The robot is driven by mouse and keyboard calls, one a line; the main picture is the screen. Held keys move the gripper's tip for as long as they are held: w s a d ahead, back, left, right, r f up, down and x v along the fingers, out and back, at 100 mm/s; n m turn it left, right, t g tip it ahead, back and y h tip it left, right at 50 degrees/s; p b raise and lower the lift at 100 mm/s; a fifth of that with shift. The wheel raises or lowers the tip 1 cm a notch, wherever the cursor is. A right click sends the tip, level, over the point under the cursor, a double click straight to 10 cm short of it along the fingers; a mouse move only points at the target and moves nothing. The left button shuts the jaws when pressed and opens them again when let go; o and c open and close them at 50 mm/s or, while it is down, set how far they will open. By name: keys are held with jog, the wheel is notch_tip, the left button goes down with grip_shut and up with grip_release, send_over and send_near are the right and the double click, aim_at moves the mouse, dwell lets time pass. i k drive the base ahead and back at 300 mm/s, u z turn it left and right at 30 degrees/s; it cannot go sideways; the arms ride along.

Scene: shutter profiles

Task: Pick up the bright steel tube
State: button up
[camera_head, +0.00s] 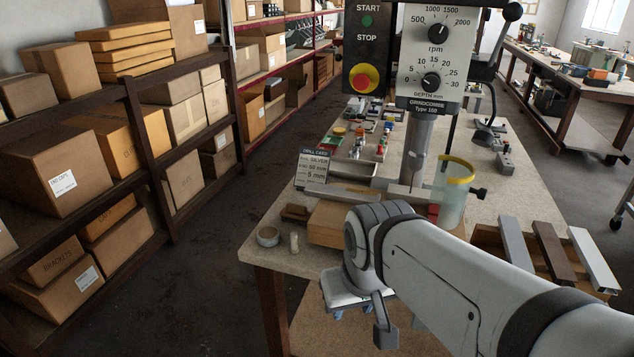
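Three square-section profiles lie side by side over an open box at the right end of the bench. The left one is a grey metallic tube (516,243), the middle one a dark brown tube (553,250), the right one a pale, whitish tube (593,259). I cannot tell for certain which is the bright steel one. My arm reaches in from the lower right, and its wrist is bent down in front of the bench. My gripper (378,325) is well left of the profiles and apart from them. Its fingers are mostly hidden or unclear, so its opening does not show.
A drill press (418,130) with a clear guard (455,190) stands on the bench (275,225). A silver bar (340,194) lies by its card (312,167). A tape roll (268,236) sits near the front left corner. Shelving with cartons (55,165) lines the left; the aisle is clear.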

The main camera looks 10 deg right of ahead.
aim_at(355, 195)
jog(key=z, duration=0.35)
jog(key=i, duration=1)
jog(key=u, duration=0.05)
